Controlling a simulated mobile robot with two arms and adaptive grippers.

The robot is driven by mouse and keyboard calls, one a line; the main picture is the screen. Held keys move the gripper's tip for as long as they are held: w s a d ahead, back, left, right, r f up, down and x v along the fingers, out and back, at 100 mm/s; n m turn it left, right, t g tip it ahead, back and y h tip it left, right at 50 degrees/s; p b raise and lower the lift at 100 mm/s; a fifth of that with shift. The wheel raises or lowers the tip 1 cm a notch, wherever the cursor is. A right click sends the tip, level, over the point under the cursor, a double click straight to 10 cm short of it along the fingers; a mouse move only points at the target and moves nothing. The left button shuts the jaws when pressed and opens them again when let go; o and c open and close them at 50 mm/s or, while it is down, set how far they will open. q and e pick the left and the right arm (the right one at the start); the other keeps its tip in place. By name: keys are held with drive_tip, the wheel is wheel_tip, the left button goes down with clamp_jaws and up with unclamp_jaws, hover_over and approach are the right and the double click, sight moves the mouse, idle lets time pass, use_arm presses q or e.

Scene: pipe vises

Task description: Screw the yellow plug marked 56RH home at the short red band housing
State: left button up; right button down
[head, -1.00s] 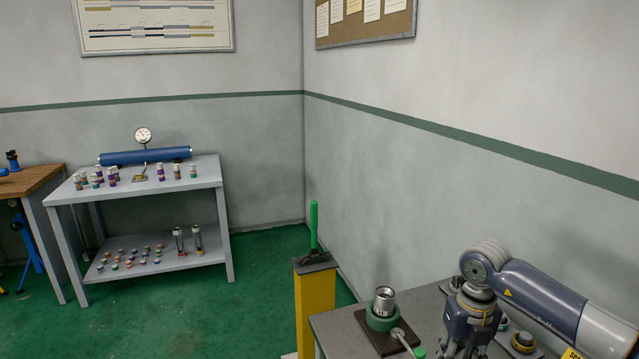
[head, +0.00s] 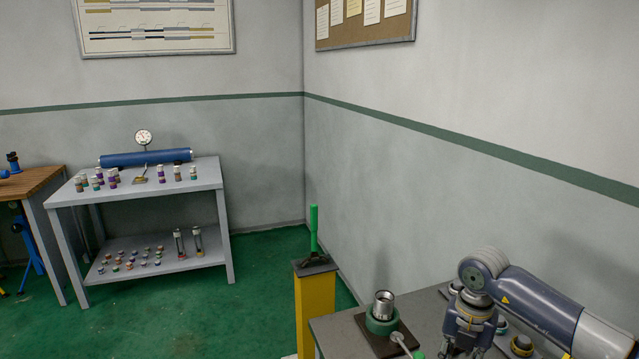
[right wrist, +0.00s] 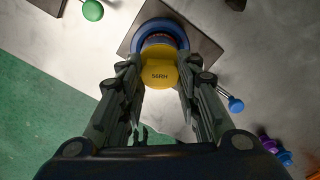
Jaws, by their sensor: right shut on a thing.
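The yellow plug (right wrist: 160,77) marked 56RH shows in the right wrist view. My right gripper (right wrist: 158,70) is shut on it, one finger on each side. The plug lies in line with a housing held in a blue ring vise (right wrist: 148,29) on a dark plate. A reddish band shows faintly on the housing (right wrist: 160,38) behind the plug. The plug covers the joint, so I cannot tell how deep it sits. In the head view my right gripper (head: 469,335) points down over the bench, and its fingertips are cut off. My left gripper is not in view.
A green vise (head: 381,322) holding a metal housing (head: 383,303) stands left of my right gripper on the grey bench (head: 340,330). A blue handle (right wrist: 235,103) sticks out right of the fingers. A yellow post (head: 315,310) with a green lever stands beyond the bench.

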drive_tip(key=m+p, duration=0.1)
drive_tip(key=m, duration=0.2)
drive_tip(key=shift+m, duration=0.4)
drive_tip(key=m+p, duration=0.1)
drive_tip(key=m, duration=0.3)
drive_tip(key=shift+f, duration=0.1)
drive_tip(key=shift+s, duration=0.1)
drive_tip(key=c, duration=1.4)
unclamp_jaws()
